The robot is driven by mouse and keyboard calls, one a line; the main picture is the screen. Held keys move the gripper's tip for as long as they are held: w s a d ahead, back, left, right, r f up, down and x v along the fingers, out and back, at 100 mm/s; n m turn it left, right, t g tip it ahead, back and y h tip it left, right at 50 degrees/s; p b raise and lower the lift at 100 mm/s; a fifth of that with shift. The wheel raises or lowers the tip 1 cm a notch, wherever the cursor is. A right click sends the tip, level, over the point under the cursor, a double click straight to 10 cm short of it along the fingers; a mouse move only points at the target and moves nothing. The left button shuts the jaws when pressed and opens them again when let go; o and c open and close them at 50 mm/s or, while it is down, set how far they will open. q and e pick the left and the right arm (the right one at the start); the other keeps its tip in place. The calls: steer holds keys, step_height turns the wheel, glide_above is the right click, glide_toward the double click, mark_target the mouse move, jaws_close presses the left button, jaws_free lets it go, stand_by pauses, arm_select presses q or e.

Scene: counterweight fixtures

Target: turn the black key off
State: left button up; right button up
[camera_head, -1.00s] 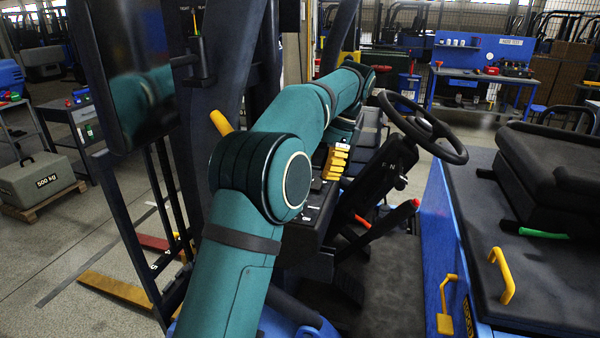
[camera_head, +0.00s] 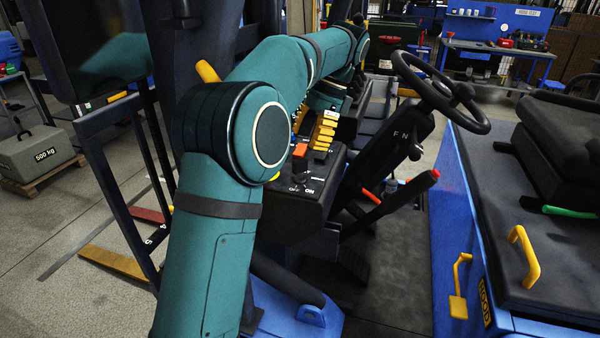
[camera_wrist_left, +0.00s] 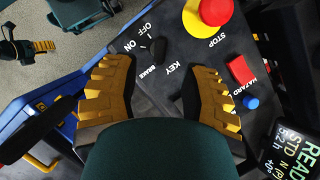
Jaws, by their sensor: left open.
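The black key (camera_wrist_left: 157,48) sits on the dark console beside the white OFF and ON labels in the left wrist view. It also shows small on the console in the head view (camera_head: 298,179). Which way it points is unclear. My left gripper (camera_wrist_left: 160,80) is open, with its ribbed yellow fingers spread apart over the console and nothing between them. The key lies just beyond the gap, nearer the left finger. In the head view my left gripper (camera_head: 313,125) is partly hidden by my teal arm. A black part with yellow ribs, seemingly my right gripper (camera_wrist_left: 42,46), shows at upper left.
A red stop button (camera_wrist_left: 215,10) on a yellow base, a red hazard switch (camera_wrist_left: 241,69) and a blue button (camera_wrist_left: 251,102) are close to the right finger. A steering wheel (camera_head: 435,85) and a red-tipped lever (camera_head: 400,190) stand right of the console.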

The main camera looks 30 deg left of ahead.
mark_target(302, 158)
arm_select(q)
steer(key=b+x, duration=0.1)
steer(key=x, duration=0.3)
steer(key=shift+s+f+b, duration=0.1)
steer(key=shift+f+b, duration=0.2)
steer(key=shift+s+a+f, duration=0.2)
steer(key=shift+s+f, duration=0.05)
steer(key=shift+f, duration=0.4)
jaws_close()
